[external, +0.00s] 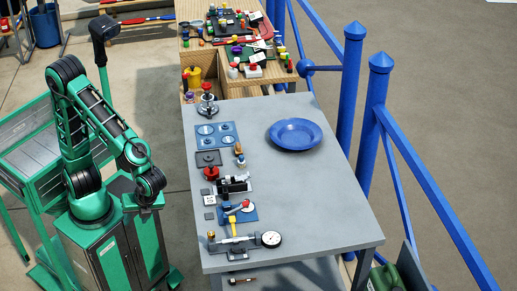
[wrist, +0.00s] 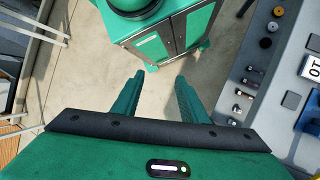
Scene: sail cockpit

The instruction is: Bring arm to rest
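My arm (external: 100,120) is green and black and stands folded over my own green base, left of the grey table (external: 325,190). My gripper (external: 150,202) hangs low beside the table's left edge, clear of the table and everything on it. In the wrist view my gripper (wrist: 159,82) points down with its two green fingers apart. Bare floor shows between the fingers, and nothing is held.
The table carries a blue plate (external: 295,134), a round gauge (external: 271,239), a red-handled valve (external: 210,172) and blue panels (external: 216,135). A wooden bench (external: 262,88) with small coloured items adjoins behind. Blue railings (external: 375,120) run on the right.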

